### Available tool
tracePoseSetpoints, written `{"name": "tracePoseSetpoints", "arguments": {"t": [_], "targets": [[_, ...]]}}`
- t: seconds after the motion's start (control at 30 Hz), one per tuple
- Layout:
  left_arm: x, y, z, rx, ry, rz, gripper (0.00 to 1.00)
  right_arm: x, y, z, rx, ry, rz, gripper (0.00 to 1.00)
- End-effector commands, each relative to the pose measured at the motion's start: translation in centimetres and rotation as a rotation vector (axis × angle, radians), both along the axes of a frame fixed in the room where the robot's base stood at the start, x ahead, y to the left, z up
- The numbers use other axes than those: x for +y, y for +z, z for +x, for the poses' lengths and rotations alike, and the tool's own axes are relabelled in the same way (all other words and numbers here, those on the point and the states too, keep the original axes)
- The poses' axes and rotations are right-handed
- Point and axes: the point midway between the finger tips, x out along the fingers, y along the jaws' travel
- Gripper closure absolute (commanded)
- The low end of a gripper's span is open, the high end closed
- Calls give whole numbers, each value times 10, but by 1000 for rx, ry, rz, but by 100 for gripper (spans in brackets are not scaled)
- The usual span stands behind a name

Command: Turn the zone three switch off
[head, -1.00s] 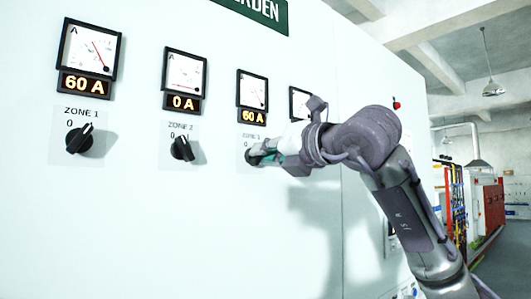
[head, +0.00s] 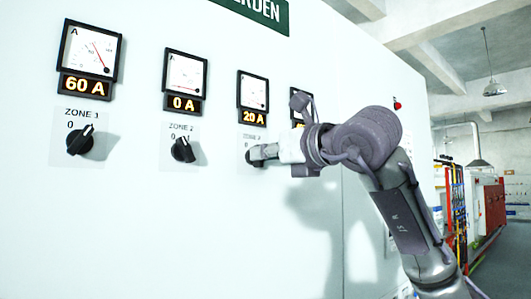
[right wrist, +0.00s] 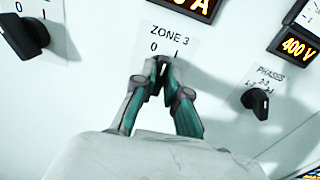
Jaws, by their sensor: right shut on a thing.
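The zone three switch is a black rotary knob (right wrist: 163,68) under the ZONE 3 label with marks 0 and I, in the middle of the right wrist view. My right gripper (right wrist: 163,72) is shut on this knob, one finger on each side. The fingers cover part of it, so its exact angle is hard to read; it looks roughly upright, near the 0 and I marks. In the head view my right gripper (head: 258,154) reaches the panel from the right and hides most of the knob. The zone three display (head: 253,117) reads 20 A. My left gripper is not in view.
The zone 1 knob (head: 80,140) and zone 2 knob (head: 182,149) sit to the left, under displays of 60 A (head: 86,87) and 0 A (head: 183,104). The PHASES knob (right wrist: 257,103) lies close on the right. The panel face (head: 130,240) below is clear.

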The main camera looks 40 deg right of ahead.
Motion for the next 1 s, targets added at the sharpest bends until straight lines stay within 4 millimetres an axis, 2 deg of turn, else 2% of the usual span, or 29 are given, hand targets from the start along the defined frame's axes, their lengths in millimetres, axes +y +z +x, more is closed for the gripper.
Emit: {"name": "tracePoseSetpoints", "arguments": {"t": [0.2, 0.5, 1.0], "targets": [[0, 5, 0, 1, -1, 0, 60, 1, 1, 0, -15, 0, -195, 100], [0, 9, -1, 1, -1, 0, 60, 2, 0, 0, -32, 0, -399, 100], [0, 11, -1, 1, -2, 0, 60, 2, -1, 0, -40, 1, -514, 100]]}}
